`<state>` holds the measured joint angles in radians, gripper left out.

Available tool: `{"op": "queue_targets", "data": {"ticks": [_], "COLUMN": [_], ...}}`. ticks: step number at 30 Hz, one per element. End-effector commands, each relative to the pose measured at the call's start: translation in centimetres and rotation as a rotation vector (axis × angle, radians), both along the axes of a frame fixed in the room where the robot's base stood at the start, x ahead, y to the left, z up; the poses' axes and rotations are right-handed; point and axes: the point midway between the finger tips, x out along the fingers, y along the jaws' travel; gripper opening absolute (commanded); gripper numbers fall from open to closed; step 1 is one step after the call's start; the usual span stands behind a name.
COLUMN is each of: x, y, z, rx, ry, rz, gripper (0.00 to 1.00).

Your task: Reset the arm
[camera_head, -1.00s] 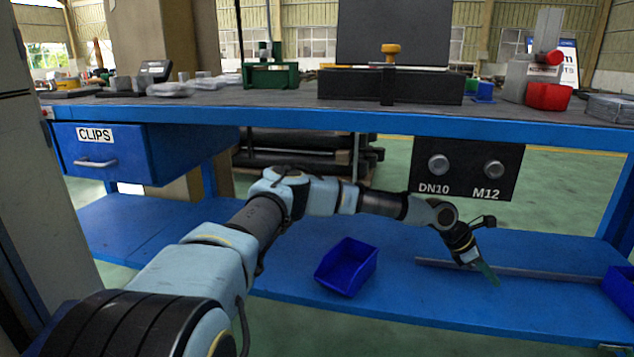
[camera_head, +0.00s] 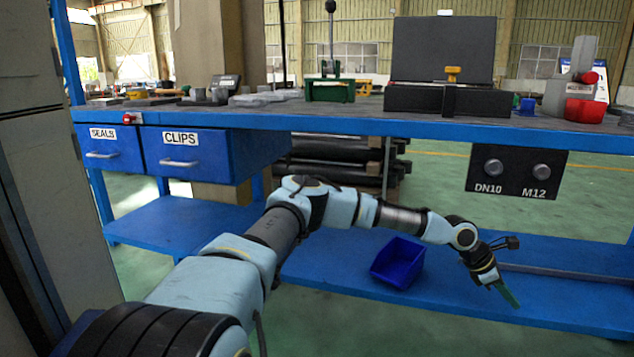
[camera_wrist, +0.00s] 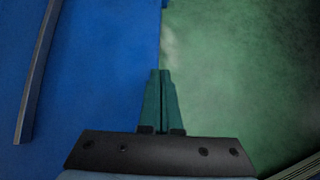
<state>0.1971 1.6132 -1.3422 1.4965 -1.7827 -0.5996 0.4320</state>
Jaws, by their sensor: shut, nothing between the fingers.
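My arm reaches out to the right, low in front of the workbench. My gripper (camera_head: 507,292) points down and to the right, near the front edge of the blue lower shelf (camera_head: 330,266). In the wrist view, the green fingers of my gripper (camera_wrist: 160,76) are together with nothing between them. They hang over the line where the blue shelf meets the green floor.
A blue bin (camera_head: 397,263) stands on the lower shelf left of my gripper. A grey bar (camera_wrist: 36,75) lies on that shelf. Drawers marked SEALS (camera_head: 108,155) and CLIPS (camera_head: 186,158) hang under the worktop. A black panel (camera_head: 516,171) marked DN10 and M12 hangs at right.

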Motion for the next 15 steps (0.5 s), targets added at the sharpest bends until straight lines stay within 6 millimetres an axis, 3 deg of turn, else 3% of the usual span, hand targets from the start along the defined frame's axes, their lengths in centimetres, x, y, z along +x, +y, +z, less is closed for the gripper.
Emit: {"op": "queue_targets", "data": {"ticks": [8,15], "x": [1.1,2.7], "y": [1.0,3.1], "z": [0.8,1.9], "rx": [-0.007,-0.013], "ry": [-0.163,-0.387], "rz": [-0.053,-0.148], "gripper": [0.0,0.0]}}
